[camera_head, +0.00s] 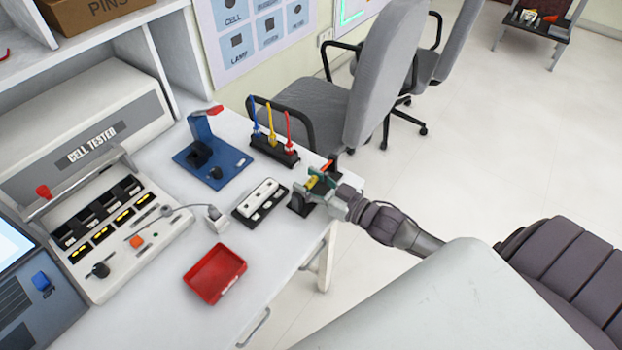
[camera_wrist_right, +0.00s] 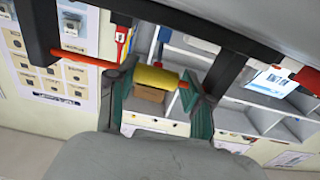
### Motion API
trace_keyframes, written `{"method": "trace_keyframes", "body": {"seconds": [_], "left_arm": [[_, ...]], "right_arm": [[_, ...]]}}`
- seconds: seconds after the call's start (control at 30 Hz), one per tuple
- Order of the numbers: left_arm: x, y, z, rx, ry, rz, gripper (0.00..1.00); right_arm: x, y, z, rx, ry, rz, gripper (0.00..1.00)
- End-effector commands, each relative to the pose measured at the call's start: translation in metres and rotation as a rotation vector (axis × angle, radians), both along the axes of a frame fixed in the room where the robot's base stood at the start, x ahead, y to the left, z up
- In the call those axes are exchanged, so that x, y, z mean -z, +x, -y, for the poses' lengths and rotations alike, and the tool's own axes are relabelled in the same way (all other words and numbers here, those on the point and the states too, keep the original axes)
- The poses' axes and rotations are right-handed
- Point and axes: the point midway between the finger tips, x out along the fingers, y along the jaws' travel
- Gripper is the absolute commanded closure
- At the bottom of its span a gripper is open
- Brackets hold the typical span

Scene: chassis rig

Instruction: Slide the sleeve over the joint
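A yellow sleeve (camera_wrist_right: 157,78) lies between the green fingers of my right gripper (camera_wrist_right: 158,88) in the right wrist view. The finger pads appear to meet its two ends. An orange-red wire (camera_wrist_right: 82,60) runs left from the sleeve toward a black post (camera_wrist_right: 40,32). A second dark post (camera_wrist_right: 226,74) stands on the right. In the head view my right gripper (camera_head: 322,187) is beside a small black fixture (camera_head: 299,203) at the table's right edge, with the sleeve (camera_head: 312,182) partly hidden. The joint is not discernible. My left gripper is not in view.
A black holder (camera_head: 275,150) with blue, yellow and red upright pieces, a blue stand (camera_head: 190,165), a black-and-white block (camera_head: 260,202) and a red tray (camera_head: 214,273) share the table. The cell tester (camera_head: 125,235) is left; a grey chair (camera_head: 375,75) is behind.

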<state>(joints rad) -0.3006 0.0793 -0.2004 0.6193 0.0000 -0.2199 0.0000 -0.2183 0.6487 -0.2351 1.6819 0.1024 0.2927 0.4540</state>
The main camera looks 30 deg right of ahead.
Motion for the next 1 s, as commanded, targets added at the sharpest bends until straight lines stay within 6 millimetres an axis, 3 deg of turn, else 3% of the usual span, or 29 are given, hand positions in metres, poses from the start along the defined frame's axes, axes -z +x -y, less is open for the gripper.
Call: {"method": "trace_keyframes", "body": {"seconds": [0.17, 0.5, 0.7, 1.0], "left_arm": [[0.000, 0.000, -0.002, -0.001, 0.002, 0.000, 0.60], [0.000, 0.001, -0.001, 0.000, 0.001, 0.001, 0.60], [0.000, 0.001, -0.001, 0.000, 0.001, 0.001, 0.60], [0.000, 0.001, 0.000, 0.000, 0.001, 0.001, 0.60]], "right_arm": [[0.001, -0.010, 0.005, 0.001, 0.000, -0.003, 0.50], [0.002, -0.073, 0.030, 0.000, -0.001, -0.006, 0.50], [0.001, -0.101, 0.041, 0.000, 0.000, -0.002, 0.50], [0.000, -0.111, 0.046, -0.001, -0.001, 0.000, 0.50]]}}
